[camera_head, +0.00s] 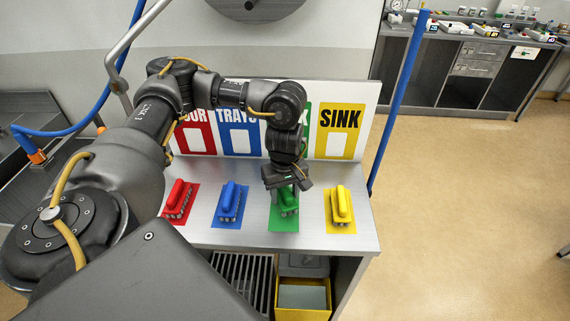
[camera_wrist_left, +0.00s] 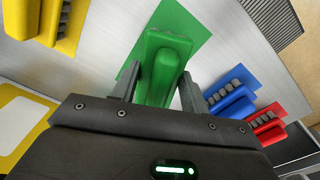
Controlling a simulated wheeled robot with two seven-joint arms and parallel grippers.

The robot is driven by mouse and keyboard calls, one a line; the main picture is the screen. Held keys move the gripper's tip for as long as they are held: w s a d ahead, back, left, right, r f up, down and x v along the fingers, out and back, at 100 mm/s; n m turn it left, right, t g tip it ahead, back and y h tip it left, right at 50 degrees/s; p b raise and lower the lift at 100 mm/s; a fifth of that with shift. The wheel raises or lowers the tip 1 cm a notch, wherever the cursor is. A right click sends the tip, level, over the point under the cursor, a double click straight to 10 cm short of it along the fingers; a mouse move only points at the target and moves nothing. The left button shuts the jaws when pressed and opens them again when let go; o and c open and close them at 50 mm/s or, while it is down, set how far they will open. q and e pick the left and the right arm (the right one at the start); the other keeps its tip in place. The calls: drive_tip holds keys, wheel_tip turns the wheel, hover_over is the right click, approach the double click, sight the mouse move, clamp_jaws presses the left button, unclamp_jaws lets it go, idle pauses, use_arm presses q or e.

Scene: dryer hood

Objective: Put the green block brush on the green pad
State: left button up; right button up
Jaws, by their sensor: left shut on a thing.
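The green block brush (camera_head: 288,203) is at the green pad (camera_head: 284,224) on the metal table, third from the left in a row. My left gripper (camera_head: 287,188) comes down on it from above and is shut on its handle. In the left wrist view the green brush (camera_wrist_left: 162,68) sits between the two fingers (camera_wrist_left: 158,92), over the green pad (camera_wrist_left: 185,22). The brush looks to be on or just above the pad; I cannot tell whether it touches. My right gripper is not in view.
A red brush (camera_head: 178,199), a blue brush (camera_head: 230,202) and a yellow brush (camera_head: 341,205) lie on matching pads beside it. A sign board (camera_head: 366,110) stands behind. A blue pole (camera_head: 397,105) rises at the right table edge. A yellow bin (camera_head: 303,298) is below.

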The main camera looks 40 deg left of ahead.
sight(285, 189)
use_arm(q)
wheel_tip(285, 189, down, 3)
drive_tip(key=shift+r+p, duration=0.1)
drive_tip(key=shift+p, duration=0.35)
drive_tip(key=shift+w+f, duration=0.1)
drive_tip(key=shift+f, duration=0.3)
drive_tip(key=o, duration=1)
drive_tip(key=shift+c, duration=0.2)
drive_tip(key=shift+r, duration=0.55)
wheel_tip(285, 189, up, 11)
drive_tip(key=shift+r+b, duration=0.1)
drive_tip(key=shift+b, duration=0.4)
